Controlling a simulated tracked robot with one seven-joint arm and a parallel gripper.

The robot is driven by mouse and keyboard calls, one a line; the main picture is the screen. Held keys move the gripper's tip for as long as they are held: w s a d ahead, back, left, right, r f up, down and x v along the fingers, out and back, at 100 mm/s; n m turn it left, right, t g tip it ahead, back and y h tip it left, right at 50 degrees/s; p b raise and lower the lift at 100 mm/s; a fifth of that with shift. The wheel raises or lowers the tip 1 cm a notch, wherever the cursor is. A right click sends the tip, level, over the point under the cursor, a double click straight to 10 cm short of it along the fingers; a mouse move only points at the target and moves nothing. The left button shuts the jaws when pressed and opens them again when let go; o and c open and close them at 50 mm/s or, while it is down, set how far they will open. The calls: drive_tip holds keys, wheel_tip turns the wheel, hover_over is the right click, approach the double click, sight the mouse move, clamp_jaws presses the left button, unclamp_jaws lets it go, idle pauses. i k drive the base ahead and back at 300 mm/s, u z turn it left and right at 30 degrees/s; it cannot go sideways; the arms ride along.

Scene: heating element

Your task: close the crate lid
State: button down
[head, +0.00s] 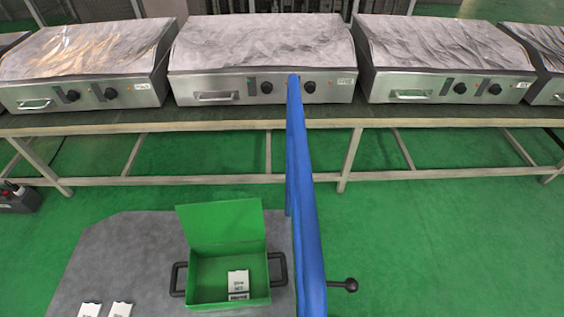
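The green crate (205,276) stands on a grey surface at the lower middle of the head view. Its green lid (219,222) is open and stands up, leaning back, along the far edge of the crate. White labelled items (238,281) lie inside the crate at its right side. Black handles stick out at the crate's left (178,279) and right sides. My gripper cannot be made out in this view.
A long blue bar (301,170) rises right of the crate, close to its right handle. A black knob (350,285) sticks out beyond it. Two white labelled items (121,309) lie left of the crate. Heating units (262,88) stand on a bench behind.

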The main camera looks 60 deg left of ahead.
sight(241, 220)
drive_tip(key=i, duration=2.2)
drive_tip(key=u, duration=3.6)
drive_tip(key=i, duration=1.05)
drive_tip(key=z, duration=0.3)
